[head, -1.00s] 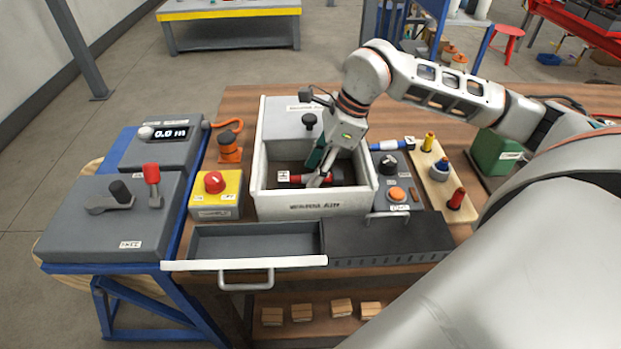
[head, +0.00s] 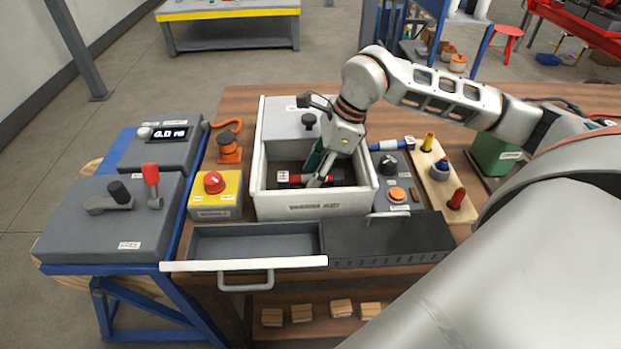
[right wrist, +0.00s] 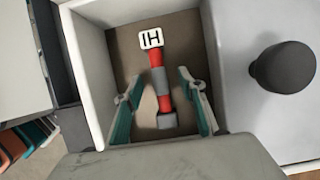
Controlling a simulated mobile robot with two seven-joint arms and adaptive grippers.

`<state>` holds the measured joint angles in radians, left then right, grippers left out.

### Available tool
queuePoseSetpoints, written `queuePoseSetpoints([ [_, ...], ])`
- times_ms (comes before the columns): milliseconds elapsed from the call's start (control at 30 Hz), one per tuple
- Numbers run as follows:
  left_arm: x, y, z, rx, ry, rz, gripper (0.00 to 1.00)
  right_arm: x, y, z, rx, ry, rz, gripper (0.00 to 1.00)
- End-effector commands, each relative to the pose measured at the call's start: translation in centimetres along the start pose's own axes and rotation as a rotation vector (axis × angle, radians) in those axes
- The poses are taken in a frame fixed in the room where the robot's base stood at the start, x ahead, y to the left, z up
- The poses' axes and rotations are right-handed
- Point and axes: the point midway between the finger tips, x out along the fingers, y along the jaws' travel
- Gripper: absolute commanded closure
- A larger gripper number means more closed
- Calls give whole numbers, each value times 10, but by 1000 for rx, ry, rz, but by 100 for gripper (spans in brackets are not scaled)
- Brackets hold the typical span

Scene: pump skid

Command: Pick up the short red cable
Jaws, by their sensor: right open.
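The short red cable (right wrist: 163,88) lies on the floor of the white box, with a white tag marked "IH" at one end and grey parts along it. In the head view, the short red cable (head: 296,179) shows inside the box (head: 315,206), partly hidden by my right gripper. My right gripper (right wrist: 188,98) is open, its two teal-sided fingers on either side of the cable with gaps between. In the head view, my right gripper (head: 318,178) reaches down into the box. My left gripper is not in view.
The box walls stand close around my right gripper. A grey lid with a black knob (head: 309,121) covers the back of the box. A yellow box with a red knob (head: 214,183) stands left, a grey panel with an orange button (head: 397,194) right. An open drawer (head: 255,243) is in front.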

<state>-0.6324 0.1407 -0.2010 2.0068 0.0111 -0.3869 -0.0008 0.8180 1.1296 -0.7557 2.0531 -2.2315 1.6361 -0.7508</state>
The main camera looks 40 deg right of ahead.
Motion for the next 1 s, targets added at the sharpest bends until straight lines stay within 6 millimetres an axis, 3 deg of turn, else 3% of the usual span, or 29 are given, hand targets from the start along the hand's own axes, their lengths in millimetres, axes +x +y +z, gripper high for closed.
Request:
queuePoseSetpoints([
  [100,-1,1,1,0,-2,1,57,0,0,0,0,0,0,62],
  [233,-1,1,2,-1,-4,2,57,0,0,0,0,0,0,96],
  [733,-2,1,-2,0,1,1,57,-7,0,3,-2,-1,-1,97],
  [867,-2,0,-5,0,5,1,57,-22,-1,10,-2,-2,-3,97],
  [1000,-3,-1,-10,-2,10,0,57,-52,-2,23,-4,-5,-7,97],
])
